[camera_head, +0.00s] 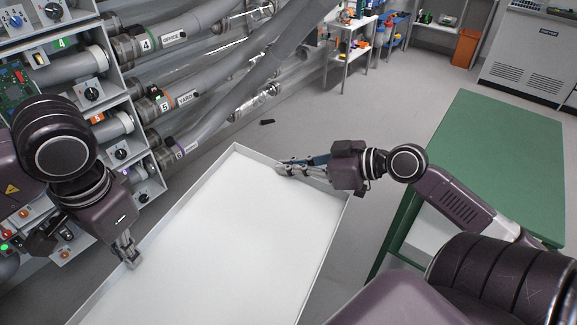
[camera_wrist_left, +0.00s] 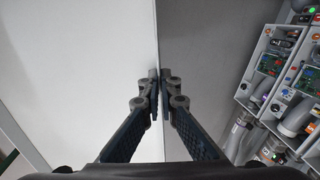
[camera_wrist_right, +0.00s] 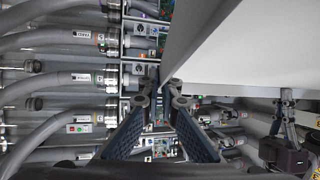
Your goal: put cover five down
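The tube marked 5 and YARD (camera_head: 184,99) runs from a clear coupling (camera_head: 153,107) at the grey panel, at upper left in the head view. I cannot make out for sure which part there is cover five, or how it stands.
A tube marked 4 and OFFICE (camera_head: 172,39) runs above, and another tube (camera_head: 186,149) below. A green table (camera_head: 490,160) stands at right. A small dark object (camera_head: 267,122) lies on the floor behind the tray. The tray's visible inside is bare.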

